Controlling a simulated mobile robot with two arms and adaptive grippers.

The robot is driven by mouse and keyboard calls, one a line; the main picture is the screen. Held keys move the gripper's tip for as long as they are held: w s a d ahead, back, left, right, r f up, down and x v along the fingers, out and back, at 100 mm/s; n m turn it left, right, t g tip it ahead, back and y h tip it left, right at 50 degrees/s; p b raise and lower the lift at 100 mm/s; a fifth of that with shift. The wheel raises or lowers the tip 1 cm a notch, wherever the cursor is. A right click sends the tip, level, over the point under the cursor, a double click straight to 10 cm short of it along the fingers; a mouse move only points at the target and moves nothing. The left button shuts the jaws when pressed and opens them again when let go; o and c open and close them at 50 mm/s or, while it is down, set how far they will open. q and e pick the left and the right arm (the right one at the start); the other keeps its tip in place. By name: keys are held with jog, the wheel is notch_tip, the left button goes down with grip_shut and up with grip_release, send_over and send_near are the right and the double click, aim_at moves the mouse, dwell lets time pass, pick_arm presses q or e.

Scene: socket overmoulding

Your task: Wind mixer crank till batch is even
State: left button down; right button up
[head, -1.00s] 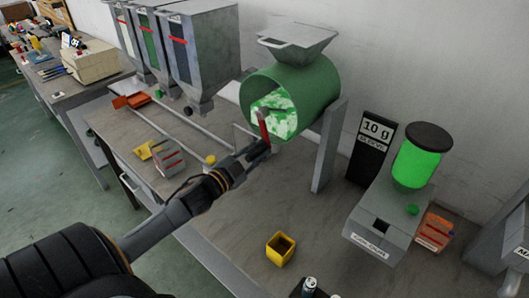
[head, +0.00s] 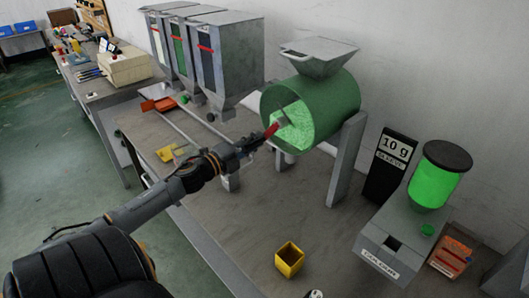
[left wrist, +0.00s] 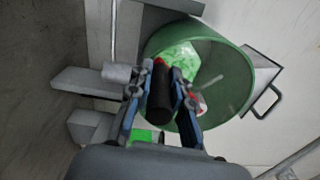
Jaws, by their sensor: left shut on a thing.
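The mixer is a green drum (head: 330,108) lying on its side with a grey hopper (head: 318,56) on top. Its open end faces my left arm, and it also shows in the left wrist view (left wrist: 228,75). Inside lies the green batch (head: 292,130), which looks mostly even light green with a few paler parts; in the left wrist view it shows green and white patches (left wrist: 181,58). My left gripper (head: 262,140) is shut on the crank handle (left wrist: 160,92), dark with a red end, in front of the drum's mouth. My right gripper is not in view.
Grey hoppers (head: 228,62) stand behind left. A yellow open box (head: 289,260) sits on the bench front. A green-topped doser (head: 392,238) and a black "10 g" sign (head: 388,165) stand at right. Bare bench lies between the box and mixer.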

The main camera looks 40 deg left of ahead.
pick_arm(q)
jog(key=a+r+m+p, duration=0.1)
jog(key=a+r+m, duration=0.2)
jog(key=r+m, duration=0.4)
jog(key=m, duration=0.3)
jog(key=shift+w+a+r+p, duration=0.15)
jog(key=shift+a+r+p, duration=0.05)
jog(key=shift+a+p, duration=0.1)
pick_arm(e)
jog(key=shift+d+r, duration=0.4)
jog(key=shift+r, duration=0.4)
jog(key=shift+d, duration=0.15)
pick_arm(q)
jog(key=c, duration=1.2)
grip_release()
